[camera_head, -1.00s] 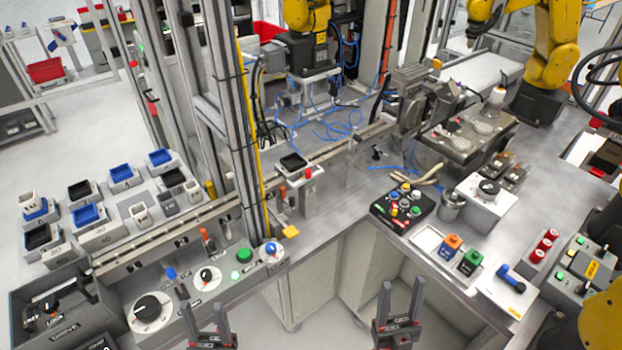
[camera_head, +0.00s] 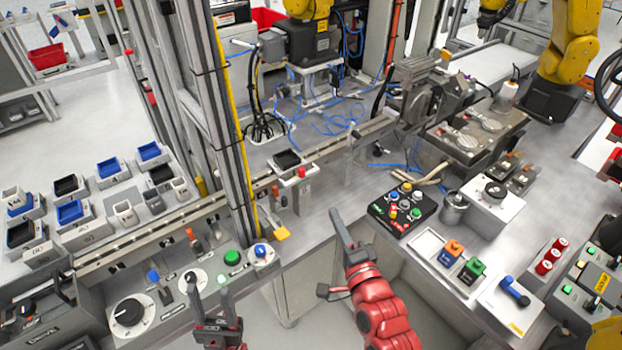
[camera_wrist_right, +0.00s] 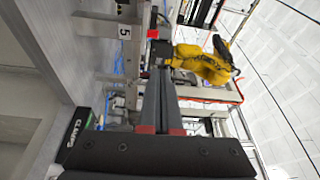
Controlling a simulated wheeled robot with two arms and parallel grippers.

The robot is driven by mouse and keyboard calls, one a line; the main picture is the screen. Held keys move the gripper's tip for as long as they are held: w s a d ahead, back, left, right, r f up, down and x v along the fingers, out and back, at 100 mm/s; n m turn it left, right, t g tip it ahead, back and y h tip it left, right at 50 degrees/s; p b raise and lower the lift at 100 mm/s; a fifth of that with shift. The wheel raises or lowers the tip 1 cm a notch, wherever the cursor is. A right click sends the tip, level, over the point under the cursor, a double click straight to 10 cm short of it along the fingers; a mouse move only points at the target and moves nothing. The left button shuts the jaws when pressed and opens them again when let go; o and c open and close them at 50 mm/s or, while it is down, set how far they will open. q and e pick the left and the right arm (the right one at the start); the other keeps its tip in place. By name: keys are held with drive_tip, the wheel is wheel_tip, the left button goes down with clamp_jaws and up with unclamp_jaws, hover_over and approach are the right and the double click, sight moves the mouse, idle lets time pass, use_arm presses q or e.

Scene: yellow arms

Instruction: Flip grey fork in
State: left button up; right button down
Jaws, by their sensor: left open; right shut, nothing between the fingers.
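I cannot pick out the grey fork with certainty. A small grey upright part (camera_head: 351,141) stands at the rail, beyond my right gripper, and may be it. My right gripper (camera_head: 338,224) points up and away in the head view, with its fingers together and empty, above the front edge of the bench. In the right wrist view its two grey fingers (camera_wrist_right: 161,98) lie side by side with nothing between them. My left gripper (camera_head: 210,291) is open and empty at the lower left, in front of the dial panel.
A black button box (camera_head: 400,211) lies just right of my right gripper. A red-button post (camera_head: 301,188) stands left of it. A long rail (camera_head: 325,152) crosses behind. Dials and a green button (camera_head: 232,257) are near my left gripper. In the wrist view, a CLAMPS box (camera_wrist_right: 74,136) is at lower left.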

drive_tip(key=shift+s+a+f+g+y, duration=0.2)
drive_tip(key=shift+a+f+g+y, duration=0.15)
drive_tip(key=shift+a+g, duration=0.25)
drive_tip(key=shift+w+a, duration=0.1)
drive_tip(key=shift+a, duration=0.05)
drive_tip(key=p, duration=0.6)
approach(303, 174)
drive_tip(key=x, duration=0.6)
drive_tip(key=shift+w+a, duration=0.25)
drive_tip(key=shift+w, duration=0.1)
